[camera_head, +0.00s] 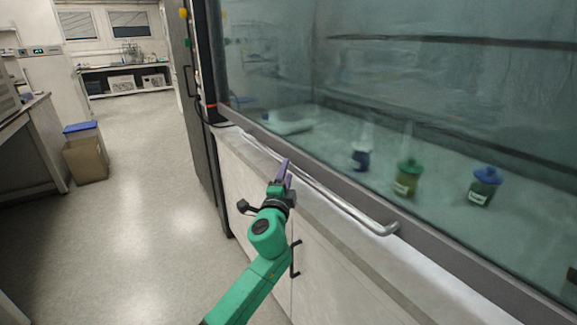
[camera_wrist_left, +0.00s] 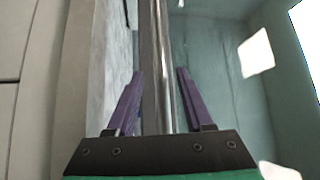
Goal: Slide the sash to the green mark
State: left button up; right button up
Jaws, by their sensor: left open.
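The fume hood's glass sash (camera_head: 370,90) has a grey bottom frame (camera_head: 440,250) and a long metal handle bar (camera_head: 345,207). It looks nearly fully lowered. A small green mark (camera_head: 197,44) shows on the dark post left of the sash, above an orange one. My left gripper (camera_head: 285,172) has purple fingers and is at the handle bar. In the left wrist view the bar (camera_wrist_left: 163,60) runs between the two spread fingers of the gripper (camera_wrist_left: 160,73), which look clear of it. My right gripper is not in view.
Behind the glass stand a blue-capped jar (camera_head: 485,185), a green-capped jar (camera_head: 407,178) and a small dark blue container (camera_head: 360,158). White cabinets (camera_head: 250,185) lie below the sash. The floor at left is open, with a cardboard box (camera_head: 86,160) beyond.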

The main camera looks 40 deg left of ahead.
pick_arm(q)
jog(key=shift+x, duration=1.55)
jog(key=shift+d, duration=0.1)
grip_shut()
